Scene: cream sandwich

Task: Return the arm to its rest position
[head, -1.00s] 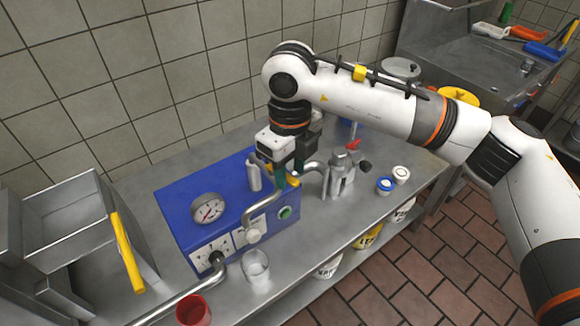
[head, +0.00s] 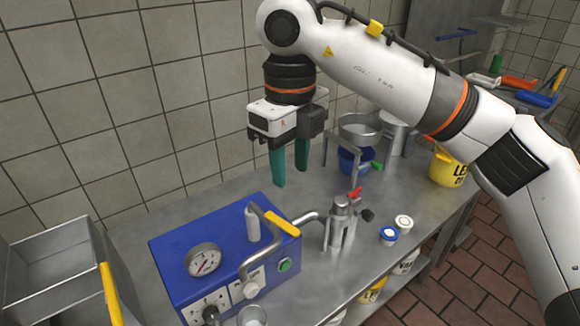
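My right gripper (head: 289,168) hangs from the white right arm (head: 385,78), fingers pointing down. Its two green fingers are apart with nothing between them. It is above and behind the blue machine (head: 170,262), clear of the machine's yellow-tipped lever (head: 282,223). My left gripper and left arm are not in the head view.
Right of the blue machine stands a metal device with a red lever (head: 342,222), beside two small round jars (head: 389,235). Behind are a funnel on a stand over a blue bowl (head: 352,160) and a yellow bucket (head: 447,171). A steel bin (head: 48,262) is at left.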

